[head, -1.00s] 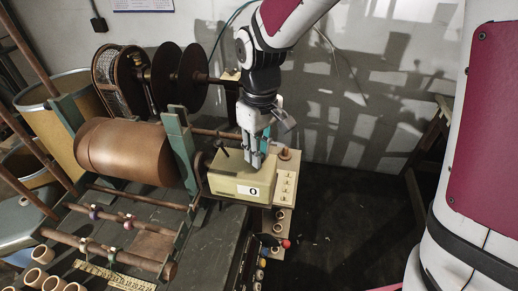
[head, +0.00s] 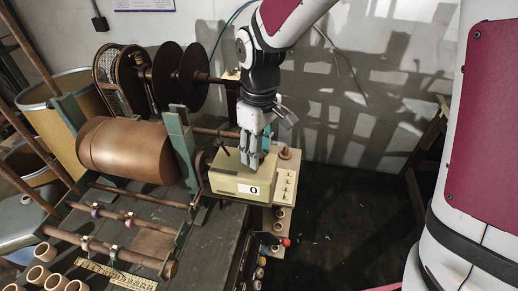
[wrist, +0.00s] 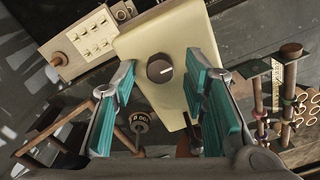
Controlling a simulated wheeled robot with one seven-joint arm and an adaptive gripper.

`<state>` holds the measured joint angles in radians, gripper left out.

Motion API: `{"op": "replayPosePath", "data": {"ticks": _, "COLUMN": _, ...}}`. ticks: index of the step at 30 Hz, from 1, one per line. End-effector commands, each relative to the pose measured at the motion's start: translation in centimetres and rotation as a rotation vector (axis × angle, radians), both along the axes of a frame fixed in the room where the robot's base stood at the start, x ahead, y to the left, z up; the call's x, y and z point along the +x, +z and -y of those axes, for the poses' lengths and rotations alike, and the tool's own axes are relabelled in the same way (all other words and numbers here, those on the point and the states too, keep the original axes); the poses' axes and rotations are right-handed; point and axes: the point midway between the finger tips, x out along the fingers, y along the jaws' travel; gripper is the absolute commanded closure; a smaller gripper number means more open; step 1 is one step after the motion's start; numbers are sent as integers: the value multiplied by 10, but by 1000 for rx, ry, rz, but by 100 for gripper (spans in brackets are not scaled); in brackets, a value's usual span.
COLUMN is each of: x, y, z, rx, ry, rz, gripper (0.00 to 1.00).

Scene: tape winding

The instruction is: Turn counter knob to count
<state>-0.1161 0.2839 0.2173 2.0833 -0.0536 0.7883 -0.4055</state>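The counter is a cream box (head: 237,182) whose front window (head: 254,191) reads 0. It also fills the middle of the wrist view (wrist: 172,38). Its dark round knob (wrist: 159,69) with a pale pointer line shows there, between and beyond the two teal finger pads. My gripper (wrist: 163,100) is open, with a pad on each side of the knob and clear gaps to it. In the head view my gripper (head: 250,165) points down over the top of the counter and hides the knob. I cannot tell its exact height above it.
A cream panel (head: 285,182) with small switches and a brown knob (head: 285,153) adjoins the counter's right side. A copper drum (head: 125,150) and green upright (head: 183,150) stand left. A thin dark post (head: 222,146) rises behind the counter.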

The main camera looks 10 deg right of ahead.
Motion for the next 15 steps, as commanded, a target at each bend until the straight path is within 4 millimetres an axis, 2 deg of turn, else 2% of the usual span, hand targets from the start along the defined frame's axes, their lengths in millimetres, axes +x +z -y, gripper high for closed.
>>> {"op": "replayPosePath", "data": {"ticks": 8, "x": 0, "y": 1, "z": 1, "rx": -1, "ry": -1, "rz": -1, "gripper": 59}}
{"op": "replayPosePath", "data": {"ticks": 11, "x": 0, "y": 8, "z": 1, "rx": -1, "ry": -2, "rz": 1, "gripper": 59}}
{"op": "replayPosePath", "data": {"ticks": 15, "x": 1, "y": 30, "z": 1, "rx": 0, "ry": -1, "rz": 3, "gripper": 59}}
